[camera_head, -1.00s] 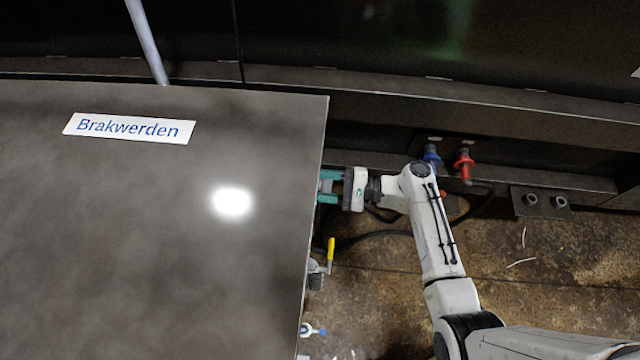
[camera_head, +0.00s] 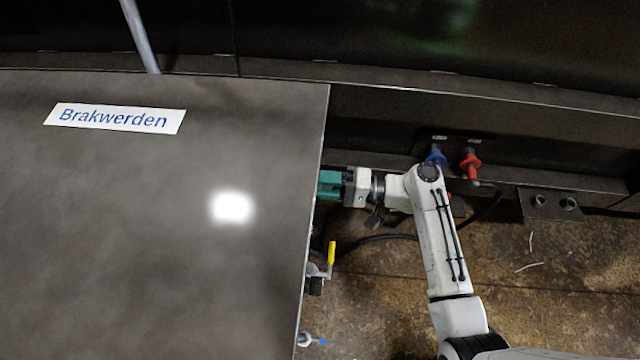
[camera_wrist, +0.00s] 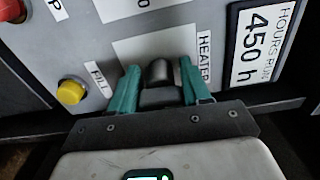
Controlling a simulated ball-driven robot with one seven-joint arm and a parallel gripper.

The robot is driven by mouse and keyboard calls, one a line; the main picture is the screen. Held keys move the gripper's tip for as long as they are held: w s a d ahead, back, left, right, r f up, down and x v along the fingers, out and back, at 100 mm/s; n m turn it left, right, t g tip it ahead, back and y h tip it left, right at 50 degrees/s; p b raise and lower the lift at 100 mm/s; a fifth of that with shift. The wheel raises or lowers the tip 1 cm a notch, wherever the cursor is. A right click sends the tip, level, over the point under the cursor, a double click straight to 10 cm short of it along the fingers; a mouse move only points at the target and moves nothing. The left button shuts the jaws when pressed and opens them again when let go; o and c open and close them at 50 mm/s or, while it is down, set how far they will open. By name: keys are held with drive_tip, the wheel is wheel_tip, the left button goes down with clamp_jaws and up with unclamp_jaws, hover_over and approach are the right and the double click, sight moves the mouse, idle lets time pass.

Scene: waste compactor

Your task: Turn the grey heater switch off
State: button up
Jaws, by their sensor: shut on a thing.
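The heater switch (camera_wrist: 158,72) is a dark grey knob on a light plate, next to a "HEATER" label (camera_wrist: 205,62) in the wrist view. My gripper (camera_wrist: 160,82) has its two teal fingers on either side of the knob and is shut on it. In the head view my gripper (camera_head: 331,184) is at the right side of the large dark cabinet (camera_head: 150,260). The switch is hidden there by the cabinet's top. I cannot tell which position the knob's pointer marks.
In the wrist view a yellow button (camera_wrist: 71,92) by a "FILL" label and a red button (camera_wrist: 10,10) are to the left. An hours counter (camera_wrist: 262,42) is to the right. In the head view a yellow-handled valve (camera_head: 331,254) sticks out below my gripper. Blue (camera_head: 436,156) and red (camera_head: 470,163) fittings stand behind my arm.

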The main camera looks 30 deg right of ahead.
drive_tip(key=shift+s+f+n, duration=0.1)
drive_tip(key=shift+n, duration=0.2)
idle(0.4)
drive_tip(key=o, duration=1)
drive_tip(key=shift+c, duration=0.2)
drive_tip(key=shift+d, duration=0.1)
drive_tip(key=v, duration=1)
drive_tip(key=shift+s+d, duration=0.2)
drive_tip(key=shift+d, duration=0.05)
